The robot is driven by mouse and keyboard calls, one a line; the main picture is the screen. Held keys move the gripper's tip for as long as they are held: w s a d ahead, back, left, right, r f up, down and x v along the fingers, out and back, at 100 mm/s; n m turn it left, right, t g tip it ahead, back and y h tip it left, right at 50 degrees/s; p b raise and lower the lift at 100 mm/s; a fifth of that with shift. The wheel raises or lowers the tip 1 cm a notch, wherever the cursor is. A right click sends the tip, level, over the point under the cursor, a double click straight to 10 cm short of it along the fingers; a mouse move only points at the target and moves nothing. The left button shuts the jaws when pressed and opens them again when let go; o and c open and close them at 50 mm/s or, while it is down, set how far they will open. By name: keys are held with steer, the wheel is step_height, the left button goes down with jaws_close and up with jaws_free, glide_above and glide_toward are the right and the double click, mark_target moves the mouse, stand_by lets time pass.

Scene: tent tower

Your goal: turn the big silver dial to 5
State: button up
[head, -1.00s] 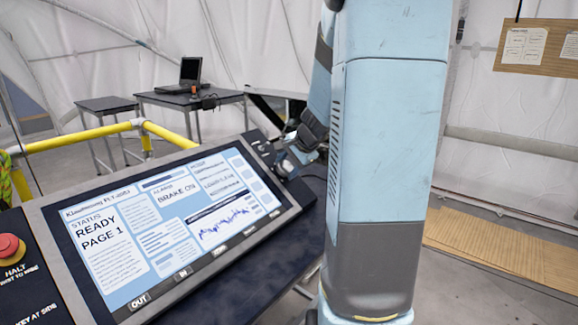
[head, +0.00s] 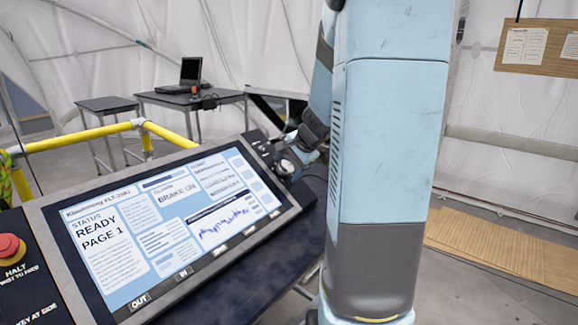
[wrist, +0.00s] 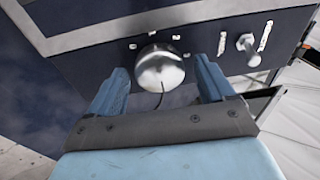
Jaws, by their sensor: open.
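The big silver dial (wrist: 160,68) sits on the dark panel, centred between the fingers in the wrist view. It is round and shiny, with a dark line on its lower part. Small white labels stand around it, too small to read. My gripper (wrist: 158,78) is open, with one blue finger on each side of the dial and a visible gap to each. I cannot tell how far the fingertips are from the panel. In the head view the dial (head: 286,168) shows at the screen's right end, partly hidden by my gripper and arm.
A small silver lever (wrist: 247,46) stands on the panel right of the dial. The console screen (head: 170,225) reads READY, PAGE 1 and BRAKE ON. A red halt button (head: 10,248) is at far left. A yellow rail (head: 90,135) runs behind the console.

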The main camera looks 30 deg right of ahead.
steer(key=v, duration=1.3)
steer(key=shift+s+r, duration=0.15)
steer(key=shift+s, duration=0.05)
steer(key=s+a+f+n+g+h, duration=0.1)
steer(key=s+a+n, duration=1.3)
steer(key=s+a, duration=0.3)
steer(key=shift+s+a+g+h, duration=0.15)
steer(key=shift+a+g+h, duration=0.2)
steer(key=shift+a, duration=1.25)
steer(key=shift+f, duration=0.1)
